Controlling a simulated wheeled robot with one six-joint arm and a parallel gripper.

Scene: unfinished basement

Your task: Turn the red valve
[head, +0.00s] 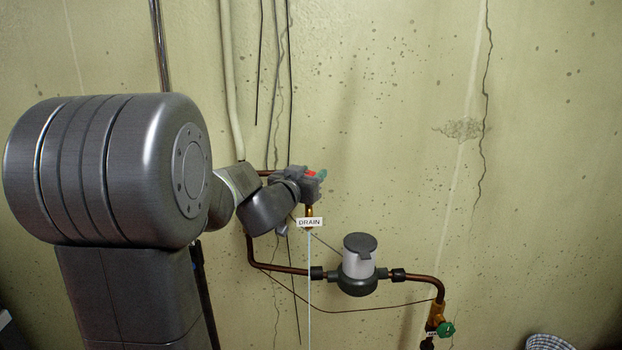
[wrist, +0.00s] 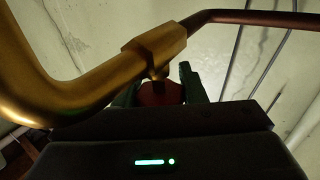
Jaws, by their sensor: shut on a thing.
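The red valve (wrist: 160,93) shows in the wrist view as a dark red handle below a brass fitting (wrist: 155,48) on the pipe. My gripper (wrist: 157,88) is shut on it, with one dark green finger on each side. My gripper's body hides the lower part of the handle. In the head view my gripper (head: 318,175) is at the pipework by the wall, just above the DRAIN tag (head: 309,222). A small red patch (head: 310,174) shows there beside a teal finger. How far the valve is turned cannot be told.
A grey meter (head: 358,265) sits on the copper pipe (head: 282,268) below and right of my gripper. A green valve handle (head: 446,329) is at the lower right. Thin cables hang on the wall (head: 400,120). A woven basket (head: 548,341) stands at the bottom right.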

